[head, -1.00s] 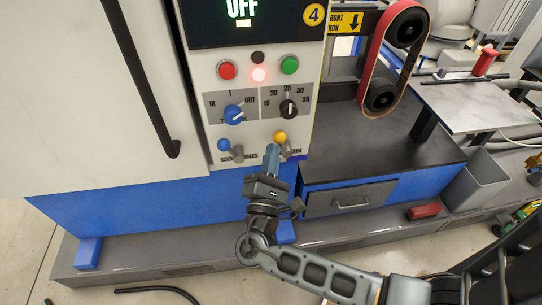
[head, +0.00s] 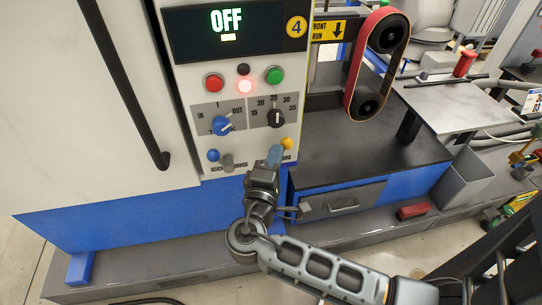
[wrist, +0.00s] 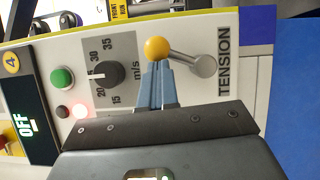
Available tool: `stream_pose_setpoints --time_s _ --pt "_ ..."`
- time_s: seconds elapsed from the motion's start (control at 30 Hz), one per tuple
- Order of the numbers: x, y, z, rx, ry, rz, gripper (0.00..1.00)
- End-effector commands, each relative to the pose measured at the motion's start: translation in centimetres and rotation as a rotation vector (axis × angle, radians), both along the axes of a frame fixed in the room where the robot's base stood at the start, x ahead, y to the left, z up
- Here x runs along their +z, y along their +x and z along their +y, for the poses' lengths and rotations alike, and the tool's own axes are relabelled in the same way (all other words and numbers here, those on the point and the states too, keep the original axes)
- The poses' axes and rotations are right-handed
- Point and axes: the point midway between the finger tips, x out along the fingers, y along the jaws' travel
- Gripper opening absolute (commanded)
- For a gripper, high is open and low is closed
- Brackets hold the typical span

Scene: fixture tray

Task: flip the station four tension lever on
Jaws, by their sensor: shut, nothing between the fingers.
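The station four tension lever has a yellow ball knob (head: 286,143) at the lower right of the control panel. In the wrist view its yellow ball (wrist: 156,47) and grey stem lean up and right, in panel terms, from the round pivot beside the word TENSION. My gripper (head: 275,152) is shut, with its blue fingertips (wrist: 158,66) together and empty. The fingertips are just left of the ball, very close; I cannot tell whether they touch it. My gripper hides part of the lever in the head view.
The panel display (head: 228,30) reads OFF, with a lit red lamp below. A second lever with a blue ball (head: 213,156) is to the left. Above are a blue knob (head: 221,126) and a black dial (head: 275,118). A belt grinder (head: 377,64) stands right.

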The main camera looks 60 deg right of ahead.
Motion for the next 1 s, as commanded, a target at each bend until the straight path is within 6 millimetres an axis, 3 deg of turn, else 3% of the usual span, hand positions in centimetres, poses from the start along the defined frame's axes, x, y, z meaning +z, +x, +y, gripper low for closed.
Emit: stream_pose_setpoints --time_s 1.0 --pt "0.05 -0.17 -0.56 -0.003 0.068 -0.089 0.0"
